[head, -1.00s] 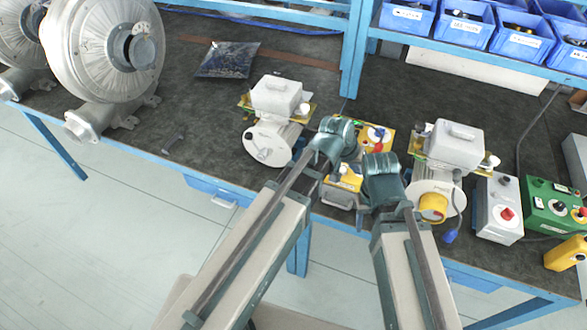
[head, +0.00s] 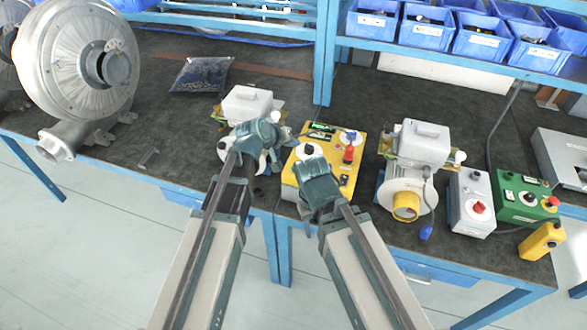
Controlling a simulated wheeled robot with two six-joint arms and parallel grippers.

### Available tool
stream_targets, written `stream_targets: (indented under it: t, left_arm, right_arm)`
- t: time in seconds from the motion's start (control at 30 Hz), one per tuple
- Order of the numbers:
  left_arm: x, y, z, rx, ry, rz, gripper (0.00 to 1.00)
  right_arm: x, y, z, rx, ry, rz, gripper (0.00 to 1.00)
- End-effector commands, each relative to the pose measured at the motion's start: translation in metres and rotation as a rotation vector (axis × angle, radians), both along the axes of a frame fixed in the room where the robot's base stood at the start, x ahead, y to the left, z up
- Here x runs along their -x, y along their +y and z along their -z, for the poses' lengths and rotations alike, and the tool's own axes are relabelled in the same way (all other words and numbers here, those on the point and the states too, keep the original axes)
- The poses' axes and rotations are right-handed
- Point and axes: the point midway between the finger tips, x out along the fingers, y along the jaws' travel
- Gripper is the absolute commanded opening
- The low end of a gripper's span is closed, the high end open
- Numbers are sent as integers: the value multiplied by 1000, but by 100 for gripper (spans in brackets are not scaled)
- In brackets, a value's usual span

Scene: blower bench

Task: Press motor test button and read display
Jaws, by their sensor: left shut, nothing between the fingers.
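A yellow test box (head: 362,160) stands on the bench at the centre. Its top carries a small dark panel with green (head: 317,133), a red part (head: 348,154) and other small controls. I cannot tell which control is the motor test button, and no reading is legible. My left gripper (head: 267,164) is shut and empty, just left of the box, in front of a motor (head: 246,104). My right forearm and wrist cover the box's front middle. My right gripper (head: 306,212) is at the box's front edge, mostly hidden behind its wrist; its jaws are unclear.
Another motor with a yellow cap (head: 405,206) stands right of the box. Beyond it are a grey box with a red button (head: 472,203) and a green control box (head: 520,198). A large blower (head: 75,60) stands left. Blue bins (head: 480,38) fill the shelf behind.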

Motion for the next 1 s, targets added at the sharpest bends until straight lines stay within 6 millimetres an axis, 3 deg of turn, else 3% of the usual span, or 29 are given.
stream_targets:
  t: [0.27,0.73,1.0]
  left_arm:
    - [0,0,19,-1,0,1,0]
    - [0,0,80,-1,1,1,0]
    - [0,0,89,-1,1,1,0]
  right_arm:
    - [0,0,18,0,0,0,50]
    - [0,0,79,0,0,0,50]
    - [0,0,88,0,0,0,50]
